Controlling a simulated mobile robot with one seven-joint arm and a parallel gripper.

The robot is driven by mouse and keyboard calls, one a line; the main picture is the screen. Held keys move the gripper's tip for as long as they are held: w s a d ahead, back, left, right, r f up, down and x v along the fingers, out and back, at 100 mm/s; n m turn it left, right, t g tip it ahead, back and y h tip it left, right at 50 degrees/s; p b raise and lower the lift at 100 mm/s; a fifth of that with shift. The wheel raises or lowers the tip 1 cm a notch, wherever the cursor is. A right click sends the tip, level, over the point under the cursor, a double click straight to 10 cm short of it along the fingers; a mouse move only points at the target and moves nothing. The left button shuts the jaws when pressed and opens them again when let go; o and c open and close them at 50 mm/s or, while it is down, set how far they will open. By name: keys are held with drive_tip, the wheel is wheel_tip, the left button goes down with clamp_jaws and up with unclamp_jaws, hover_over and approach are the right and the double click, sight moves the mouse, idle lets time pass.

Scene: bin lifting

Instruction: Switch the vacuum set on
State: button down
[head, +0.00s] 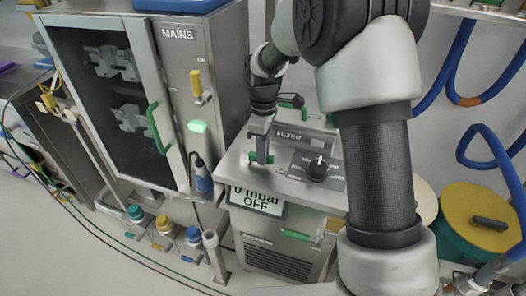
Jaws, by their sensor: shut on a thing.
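The vacuum set (232,172) is a steel cabinet in the middle of the head view. Its display (257,200) reads "0 mbar OFF". On its sloping top are a black knob (318,170) and a panel marked FILTER (290,134). My gripper (261,152) points down at the left of the top. It is shut on a small green handle (268,159), whose ends show at both sides of the fingers. The fingers cover the handle's middle and its mount. The knob is apart from my gripper, to its right.
A cabinet marked MAINS (178,55) with a yellow lever (196,83) and a lit green lamp (197,127) stands at the left. A green drum with a yellow lid (465,207) and blue hoses (459,60) are at the right. Cables cross the floor at lower left.

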drive_tip(key=n+p, duration=0.1)
drive_tip(key=w+n, duration=0.1)
drive_tip(key=n, duration=0.1)
drive_tip(key=shift+w+d+r+p, duration=0.15)
drive_tip(key=shift+w+d+p, duration=0.1)
drive_tip(key=shift+p, duration=0.1)
drive_tip(key=w+n+p, duration=0.1)
drive_tip(key=n, duration=0.1)
drive_tip(key=shift+w+a+n+p, duration=0.1)
drive_tip(key=shift+w+n+p, duration=0.05)
drive_tip(key=shift+n+p, duration=0.25)
drive_tip(key=n+p, duration=0.1)
drive_tip(key=w+n, duration=0.1)
drive_tip(key=n, duration=0.1)
drive_tip(key=a+n+p, duration=0.1)
drive_tip(key=shift+w+n+p, duration=0.3)
drive_tip(key=shift+w, duration=0.1)
drive_tip(key=n+p, duration=0.1)
drive_tip(key=n, duration=0.1)
drive_tip(key=w+a+n+p, duration=0.1)
drive_tip(key=n, duration=0.1)
drive_tip(key=shift+w+a, duration=0.1)
drive_tip(key=shift+w, duration=0.1)
drive_tip(key=shift+w+a+n+p, duration=0.15)
drive_tip(key=shift+a+n+p, duration=0.15)
drive_tip(key=shift+n, duration=0.4)
drive_tip(key=shift+w+a+n+p, duration=0.15)
drive_tip(key=shift+a+n+p, duration=0.1)
drive_tip(key=shift+n, duration=0.45)
